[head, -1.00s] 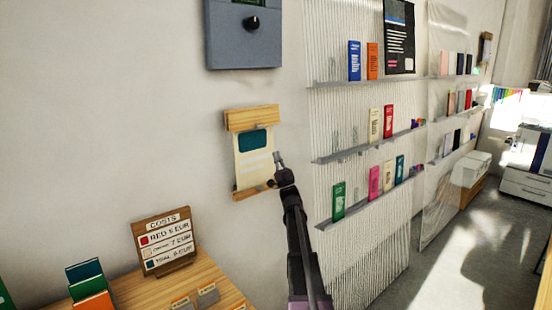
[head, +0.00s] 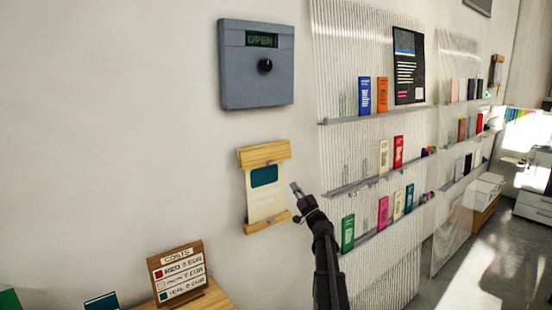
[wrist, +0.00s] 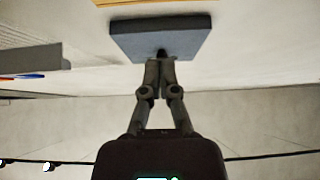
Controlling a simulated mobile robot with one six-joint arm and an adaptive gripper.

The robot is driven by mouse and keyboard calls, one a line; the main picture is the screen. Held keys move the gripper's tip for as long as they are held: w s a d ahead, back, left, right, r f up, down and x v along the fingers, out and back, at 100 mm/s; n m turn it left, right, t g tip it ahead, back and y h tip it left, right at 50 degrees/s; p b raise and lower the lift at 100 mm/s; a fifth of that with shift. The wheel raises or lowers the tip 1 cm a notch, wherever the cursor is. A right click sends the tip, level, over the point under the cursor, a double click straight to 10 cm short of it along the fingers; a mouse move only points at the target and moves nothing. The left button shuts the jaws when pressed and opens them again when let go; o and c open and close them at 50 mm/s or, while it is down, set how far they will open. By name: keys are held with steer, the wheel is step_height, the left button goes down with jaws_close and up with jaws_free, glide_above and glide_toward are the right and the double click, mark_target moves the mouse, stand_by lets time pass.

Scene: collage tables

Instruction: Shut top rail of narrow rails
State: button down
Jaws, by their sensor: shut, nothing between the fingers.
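The narrow rails are a wooden top rail (head: 263,154) and a wooden bottom rail (head: 267,222), with a cream and teal sheet (head: 265,198) between them on the wall. The top rail looks thick and stands out from the wall; I cannot tell how far it is open. My gripper (head: 296,189) is shut and empty, just right of the sheet, below the top rail's right end, and appears apart from it. In the wrist view the shut fingertips (wrist: 160,64) overlap the grey box. A wooden strip at the top edge (wrist: 165,2) appears to be a rail.
A grey box with a knob (head: 257,66) hangs above the rails; it also shows in the wrist view (wrist: 160,38). Ribbed panels with shelves (head: 375,119) of booklets stand close on the right. A wooden costs sign (head: 178,275) is below left. The wall to the left is bare.

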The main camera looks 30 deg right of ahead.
steer(key=shift+s+r+g+h+p, duration=0.2)
steer(key=shift+s+g+h+p, duration=0.1)
steer(key=shift+s, duration=0.05)
steer(key=shift+d, duration=0.1)
steer(key=shift+w, duration=0.1)
steer(key=p, duration=0.6)
glide_toward(269, 156)
step_height(269, 156, up, 3)
steer(key=shift+w+a+f+b, duration=0.15)
steer(key=shift+w+b, duration=0.25)
steer(key=shift+w, duration=0.4)
steer(key=shift+w+a+f+b, duration=0.15)
steer(key=shift+w+b, duration=0.25)
steer(key=shift+w, duration=0.4)
steer(key=shift+d, duration=0.1)
